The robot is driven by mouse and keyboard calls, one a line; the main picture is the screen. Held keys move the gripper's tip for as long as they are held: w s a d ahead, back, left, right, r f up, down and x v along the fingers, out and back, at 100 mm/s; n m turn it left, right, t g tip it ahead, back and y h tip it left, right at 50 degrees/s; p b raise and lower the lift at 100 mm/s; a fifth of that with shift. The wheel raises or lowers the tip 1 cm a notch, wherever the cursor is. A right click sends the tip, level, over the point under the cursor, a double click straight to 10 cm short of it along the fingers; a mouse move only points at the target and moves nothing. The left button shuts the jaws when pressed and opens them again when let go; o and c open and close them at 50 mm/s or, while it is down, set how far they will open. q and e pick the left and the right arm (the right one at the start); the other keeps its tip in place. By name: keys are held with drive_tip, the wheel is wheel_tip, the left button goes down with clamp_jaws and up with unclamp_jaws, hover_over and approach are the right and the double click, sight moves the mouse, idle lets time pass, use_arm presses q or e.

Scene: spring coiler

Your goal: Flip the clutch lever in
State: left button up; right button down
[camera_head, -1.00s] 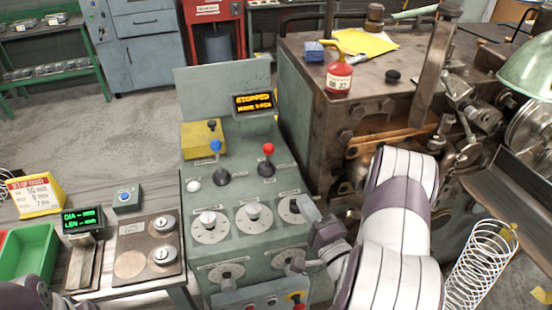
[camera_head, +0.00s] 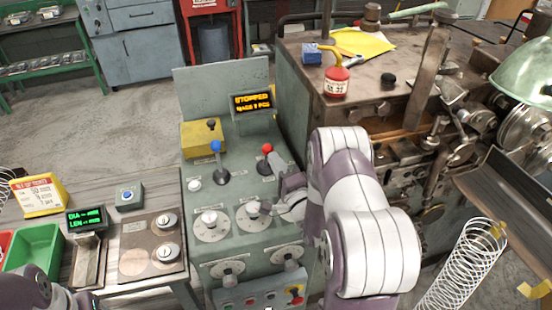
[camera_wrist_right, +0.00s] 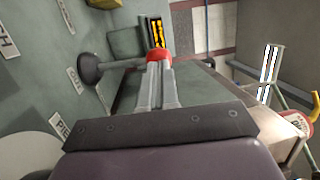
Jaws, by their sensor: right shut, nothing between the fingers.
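The console (camera_head: 225,185) has two short levers, one with a blue knob (camera_head: 216,147) and one with a red knob (camera_head: 267,148). I cannot read which one is labelled clutch. My right gripper (camera_head: 274,162) is shut and empty, with its fingertips right at the red-knobbed lever. In the right wrist view the red knob (camera_wrist_right: 158,56) shows just past the tips of the shut fingers (camera_wrist_right: 156,84). Its dark base (camera_wrist_right: 90,72) is to the left. I cannot tell whether the fingers touch it. My left gripper is out of view.
A lit display (camera_head: 252,103) reading STOPPED stands behind the levers. Dials (camera_head: 210,224) and a button box (camera_head: 262,297) are on the console's front. The coiling machine (camera_head: 400,95) stands close on the right, with a red oil can (camera_head: 337,82) on top.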

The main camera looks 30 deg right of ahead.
drive_tip(key=shift+w+r, duration=0.1)
idle(0.3)
drive_tip(key=shift+w+r+p, duration=0.15)
drive_tip(key=shift+r+p, duration=0.25)
drive_tip(key=shift+p, duration=0.3)
drive_tip(key=w+g+p, duration=0.1)
drive_tip(key=p, duration=0.1)
drive_tip(key=w+r+g+p, duration=0.1)
drive_tip(key=g+p, duration=0.1)
drive_tip(key=w+d+r+g+p, duration=0.1)
drive_tip(key=w+p, duration=0.1)
drive_tip(key=p, duration=0.1)
drive_tip(key=shift+r+m, duration=0.25)
drive_tip(key=shift+m, duration=0.15)
drive_tip(key=shift+w+d+g, duration=0.15)
drive_tip(key=shift+w+g, duration=0.3)
drive_tip(key=shift+g, duration=0.15)
drive_tip(key=w, duration=0.3)
drive_tip(key=shift+d+f, duration=0.1)
drive_tip(key=shift+d, duration=0.25)
drive_tip(key=shift+r, duration=0.25)
